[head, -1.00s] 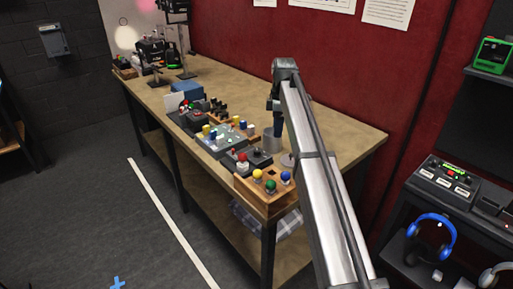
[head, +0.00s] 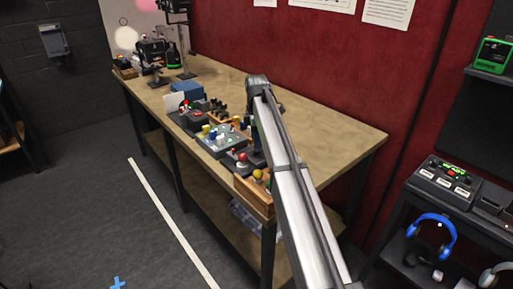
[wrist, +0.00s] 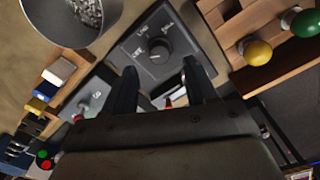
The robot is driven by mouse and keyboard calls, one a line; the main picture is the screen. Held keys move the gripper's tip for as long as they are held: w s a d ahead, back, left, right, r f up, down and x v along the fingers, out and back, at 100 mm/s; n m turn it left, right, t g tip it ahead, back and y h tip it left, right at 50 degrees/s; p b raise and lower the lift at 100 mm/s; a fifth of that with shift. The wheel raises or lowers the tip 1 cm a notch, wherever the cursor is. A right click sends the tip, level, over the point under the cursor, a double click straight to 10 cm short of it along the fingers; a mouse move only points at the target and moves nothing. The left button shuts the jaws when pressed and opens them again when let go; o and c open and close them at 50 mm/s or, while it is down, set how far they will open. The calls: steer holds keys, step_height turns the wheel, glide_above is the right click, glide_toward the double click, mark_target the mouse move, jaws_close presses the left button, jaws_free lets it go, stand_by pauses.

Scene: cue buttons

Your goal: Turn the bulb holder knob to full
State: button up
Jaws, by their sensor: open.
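A black round knob (wrist: 158,50) with a pale pointer mark sits on a dark grey box (wrist: 150,72) in the wrist view. White lettering lies around the knob; it is too small to read surely. My gripper (wrist: 160,72) is open, with its two dark fingers apart on either side of the box face below the knob, not clamped on it. In the head view my arm hides most of this box, and its tip is over the row of control boxes. I cannot tell for sure that this knob is the bulb holder's.
A metal cup (wrist: 75,18) of grey bits stands beside the box. A wooden block with yellow (wrist: 257,52) and green balls is at right. A second grey box with a knob (wrist: 84,107) is at lower left. The workbench (head: 320,130) has free room at its back right.

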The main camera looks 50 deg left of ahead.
mark_target(257, 152)
steer(key=shift+f, duration=2.1)
steer(key=shift+c, duration=0.2)
steer(key=c, duration=1)
